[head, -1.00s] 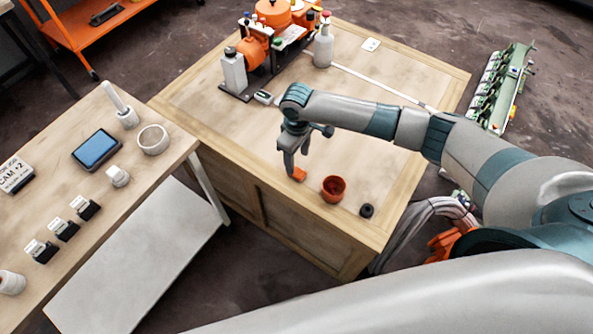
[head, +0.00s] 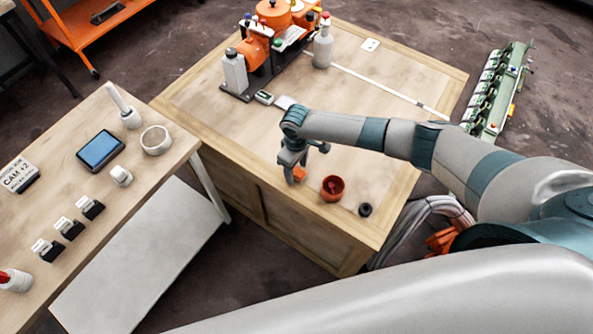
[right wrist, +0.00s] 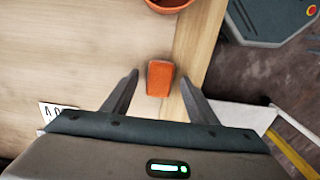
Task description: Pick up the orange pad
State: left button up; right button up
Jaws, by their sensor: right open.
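The orange pad (head: 299,174) is a small block lying on the wooden cabinet top near its front edge. My right gripper (head: 292,176) is directly over it in the head view and partly hides it. In the right wrist view the pad (right wrist: 160,77) shows whole, lying between and just beyond the two fingertips of my open gripper (right wrist: 159,78). No contact between the fingers and the pad is visible. My left gripper is not seen.
A red-brown bowl (head: 333,187) stands just right of the pad; it also shows in the right wrist view (right wrist: 168,3). A black ring (head: 365,209) lies farther right. An orange machine (head: 272,40) and a white bottle (head: 323,50) stand at the back. The cabinet's middle is mostly clear.

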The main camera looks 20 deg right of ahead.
aim_at(298, 172)
dwell(0.4)
jog(key=c, duration=1.1)
jog(key=shift+r, duration=0.1)
jog(key=shift+r+b, duration=0.35)
jog(key=shift+r, duration=0.15)
jog(key=r, duration=0.1)
jog(key=r+b, duration=0.1)
jog(key=r, duration=0.1)
jog(key=shift+s+d, duration=0.15)
jog(key=shift+s, duration=0.2)
jog(key=s+d+r, duration=0.1)
jog(key=s+r, duration=0.1)
jog(key=s, duration=0.1)
jog(key=s+d+r+b, duration=0.1)
jog(key=s+r, duration=0.1)
jog(key=s, duration=0.1)
jog(key=s+d+r+b, duration=0.1)
jog(key=s+d+r, duration=0.1)
jog(key=s, duration=0.2)
jog(key=shift+r, duration=0.35)
jog(key=shift+o, duration=0.4)
jog(key=shift+s+b, duration=0.15)
jog(key=shift+b, duration=0.15)
